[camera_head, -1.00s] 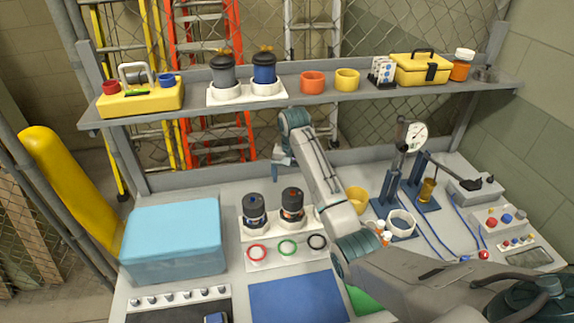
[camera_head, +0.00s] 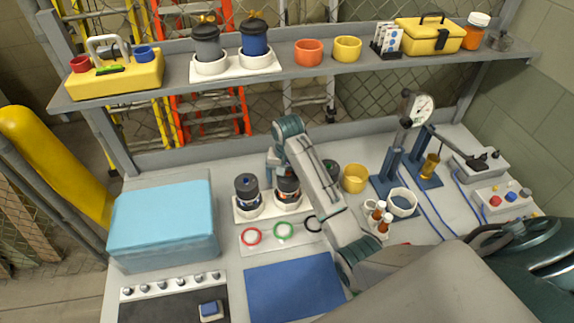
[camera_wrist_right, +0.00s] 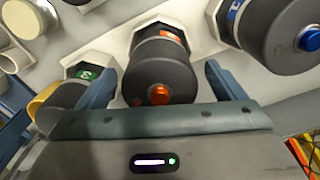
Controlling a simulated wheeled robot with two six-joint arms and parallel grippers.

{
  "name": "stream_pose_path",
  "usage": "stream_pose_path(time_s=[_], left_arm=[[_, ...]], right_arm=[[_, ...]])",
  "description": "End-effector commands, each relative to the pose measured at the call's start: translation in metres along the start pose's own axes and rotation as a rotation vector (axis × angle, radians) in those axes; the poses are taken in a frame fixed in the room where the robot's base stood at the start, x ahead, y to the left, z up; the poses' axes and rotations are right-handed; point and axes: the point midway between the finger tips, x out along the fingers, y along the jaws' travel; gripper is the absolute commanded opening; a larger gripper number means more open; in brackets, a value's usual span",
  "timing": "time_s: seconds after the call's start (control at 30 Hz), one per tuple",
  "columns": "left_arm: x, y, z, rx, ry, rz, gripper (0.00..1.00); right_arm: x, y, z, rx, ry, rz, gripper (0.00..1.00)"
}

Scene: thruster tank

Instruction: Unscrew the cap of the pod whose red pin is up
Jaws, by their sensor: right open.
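Three dark-capped pods stand in a row on the bench: a blue-marked pod (camera_head: 247,193), an orange-marked pod (camera_head: 288,194) partly behind my right arm, and a green-marked pod (camera_head: 333,171) mostly hidden by it. In the right wrist view, the orange-marked pod (camera_wrist_right: 162,72) has an orange-red button on its cap, and the blue-marked pod (camera_wrist_right: 275,32) has a blue one. The green-marked pod (camera_wrist_right: 88,75) is partly hidden there. My right gripper (camera_wrist_right: 160,85) is open, its fingers on either side of the orange-marked pod's cap; contact cannot be told. My left gripper is not in view.
A plate with red, green and black rings (camera_head: 284,231) lies in front of the pods. A light-blue box (camera_head: 163,222) stands left, a yellow cup (camera_head: 355,178) and a gauge stand (camera_head: 405,150) right. The blue mat (camera_head: 293,288) is bare.

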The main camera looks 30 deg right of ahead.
Motion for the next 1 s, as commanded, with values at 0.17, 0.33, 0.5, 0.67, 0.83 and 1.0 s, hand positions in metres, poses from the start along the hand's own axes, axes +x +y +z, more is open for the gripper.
stream_pose_path(time_s=[0.17, 0.33, 0.5, 0.67, 0.83, 1.0], left_arm=[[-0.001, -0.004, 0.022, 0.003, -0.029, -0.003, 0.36], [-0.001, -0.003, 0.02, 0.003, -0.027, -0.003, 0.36], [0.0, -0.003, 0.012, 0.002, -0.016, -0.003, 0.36], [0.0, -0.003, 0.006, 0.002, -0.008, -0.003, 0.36], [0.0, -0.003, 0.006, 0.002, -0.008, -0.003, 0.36], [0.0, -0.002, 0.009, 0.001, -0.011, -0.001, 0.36]], right_arm=[[0.002, 0.001, 0.001, 0.001, 0.001, 0.0, 0.9], [0.002, 0.001, 0.001, 0.0, 0.001, 0.0, 0.82], [0.002, 0.001, 0.001, 0.0, 0.001, 0.0, 0.49], [0.002, 0.001, 0.001, 0.0, 0.001, 0.0, 0.47], [0.002, 0.001, 0.001, 0.0, 0.001, 0.0, 0.44], [0.001, 0.001, 0.001, -0.042, 0.001, 0.0, 0.44]])
